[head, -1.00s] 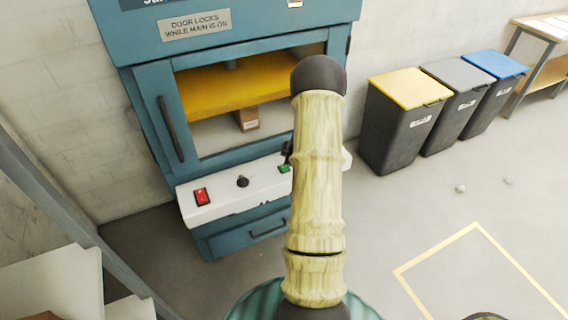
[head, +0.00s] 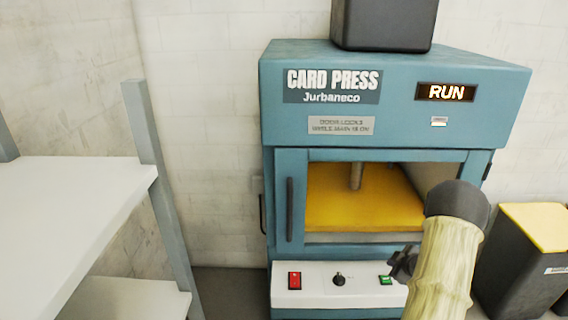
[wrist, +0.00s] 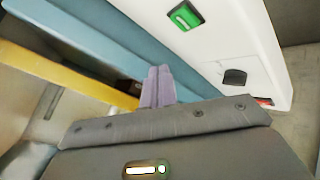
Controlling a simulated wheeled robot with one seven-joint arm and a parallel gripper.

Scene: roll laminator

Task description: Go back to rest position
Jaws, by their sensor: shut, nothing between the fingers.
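My arm comes in from the lower right in the head view. My gripper (head: 402,265) is a small dark shape there, just right of the green button (head: 386,280) on the card press's white panel. In the wrist view, my gripper's two pale purple fingers (wrist: 158,86) are together with nothing between them. The green button (wrist: 184,16) and a dark knob (wrist: 234,77) also show there, apart from the fingers. The card press (head: 277,190) is blue, and its display (head: 446,92) reads RUN.
The panel also carries a red switch (head: 294,281) and a black knob (head: 339,280). A yellow plate (head: 360,210) shows behind the door window. A white shelf (head: 75,190) stands at left, a yellow-lidded bin (head: 530,240) at right. A dark container (head: 383,25) sits on top.

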